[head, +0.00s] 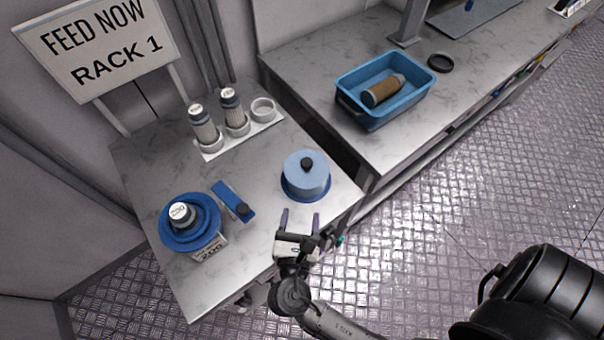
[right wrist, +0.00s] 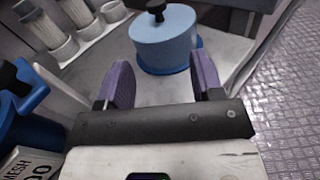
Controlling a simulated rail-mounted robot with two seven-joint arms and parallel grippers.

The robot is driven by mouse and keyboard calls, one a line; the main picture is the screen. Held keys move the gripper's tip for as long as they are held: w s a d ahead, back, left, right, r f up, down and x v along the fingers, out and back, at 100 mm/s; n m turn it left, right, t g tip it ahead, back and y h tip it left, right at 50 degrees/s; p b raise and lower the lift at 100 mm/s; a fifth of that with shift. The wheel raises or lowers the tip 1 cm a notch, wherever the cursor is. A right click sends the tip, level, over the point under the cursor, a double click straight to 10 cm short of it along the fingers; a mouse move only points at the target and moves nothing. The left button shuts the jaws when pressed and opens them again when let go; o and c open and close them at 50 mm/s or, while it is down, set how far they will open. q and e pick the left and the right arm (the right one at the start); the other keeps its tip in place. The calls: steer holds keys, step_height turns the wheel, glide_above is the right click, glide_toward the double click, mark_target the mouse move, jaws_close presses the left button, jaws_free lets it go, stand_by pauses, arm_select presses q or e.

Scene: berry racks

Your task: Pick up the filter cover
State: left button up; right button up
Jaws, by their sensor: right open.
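The filter cover, which I take to be the light blue round cover (head: 305,178) with a black knob on top, sits upright on a dark blue base near the right side of the marble table. In the right wrist view the cover (right wrist: 163,45) is ahead of the fingers, near the top edge. My right gripper (head: 300,219) is open and empty, just on the near side of the cover and apart from it. Its two purple fingers (right wrist: 163,80) are spread, with bare table between them. My left gripper is not in view.
A blue round dish (head: 168,238) holding a white-topped canister stands at left, beside a small blue tool (head: 233,200). A white rack (head: 243,137) with two filters is behind. On the adjacent counter, a blue bin (head: 352,108) holds a brown cylinder; a black ring (head: 440,63) lies near.

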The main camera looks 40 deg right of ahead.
steer(key=shift+w+a+r+n, duration=0.1)
steer(key=shift+w+a+n, duration=0.1)
steer(key=shift+n, duration=0.1)
steer(key=shift+w+d, duration=0.15)
steer(key=shift+d, duration=0.05)
steer(key=b, duration=0.1)
glide_toward(306, 167)
steer(key=x, duration=0.4)
steer(key=shift+w+d+f, duration=0.15)
steer(key=shift+f, duration=0.1)
steer(key=b+x, duration=0.1)
steer(key=x, duration=0.3)
steer(key=shift+r+b, duration=0.15)
steer(key=shift+b, duration=0.2)
steer(key=shift+w+d, duration=0.45)
steer(key=shift+d, duration=0.1)
jaws_close()
